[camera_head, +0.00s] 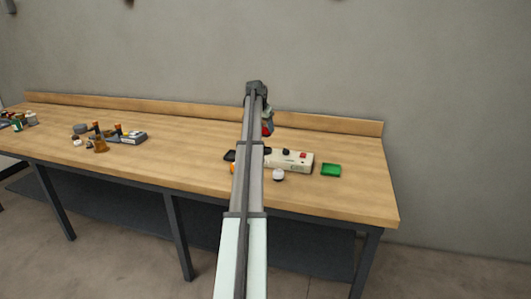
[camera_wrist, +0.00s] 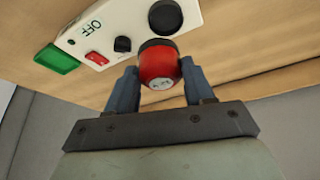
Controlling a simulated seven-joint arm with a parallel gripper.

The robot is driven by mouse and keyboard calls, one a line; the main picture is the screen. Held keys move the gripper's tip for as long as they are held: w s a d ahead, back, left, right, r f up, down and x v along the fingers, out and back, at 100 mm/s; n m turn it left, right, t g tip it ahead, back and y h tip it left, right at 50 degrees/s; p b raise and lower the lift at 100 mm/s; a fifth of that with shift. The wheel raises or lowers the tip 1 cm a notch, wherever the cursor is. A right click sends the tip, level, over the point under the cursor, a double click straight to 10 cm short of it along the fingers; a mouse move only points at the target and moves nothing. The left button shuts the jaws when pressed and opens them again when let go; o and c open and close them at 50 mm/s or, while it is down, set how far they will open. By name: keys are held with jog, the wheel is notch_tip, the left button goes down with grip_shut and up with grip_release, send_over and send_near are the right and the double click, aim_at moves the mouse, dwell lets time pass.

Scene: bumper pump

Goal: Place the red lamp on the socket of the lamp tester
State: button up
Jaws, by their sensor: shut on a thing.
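The red lamp (camera_wrist: 158,66) is between the two fingers of my gripper (camera_wrist: 157,82) in the wrist view. My gripper is shut on it. In the head view the lamp is a small red patch (camera_head: 267,128) beside the end of my arm, above and behind the tester. The lamp tester (camera_head: 292,161) is a cream box on the table. In the wrist view the tester (camera_wrist: 107,30) shows "OFF" lettering, a red switch (camera_wrist: 97,58), a black knob (camera_wrist: 122,44) and a round black socket (camera_wrist: 165,16). The lamp appears just in front of the socket; whether they touch cannot be told.
A green tray (camera_head: 331,170) lies right of the tester. A white bulb (camera_head: 278,175) stands in front of it. An orange item (camera_head: 233,168) and a dark tray (camera_head: 230,155) are partly behind my arm. Several objects stand on the left of the table (camera_head: 180,160).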

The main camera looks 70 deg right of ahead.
jog(key=d, duration=0.2)
jog(key=w+d, duration=0.1)
jog(key=shift+r, duration=0.35)
jog(key=shift+a+f, duration=0.2)
jog(key=shift+f, duration=4.75)
jog(key=shift+f, duration=0.15)
jog(key=o, duration=1.1)
jog(key=shift+c, duration=0.2)
jog(key=v, duration=1.2)
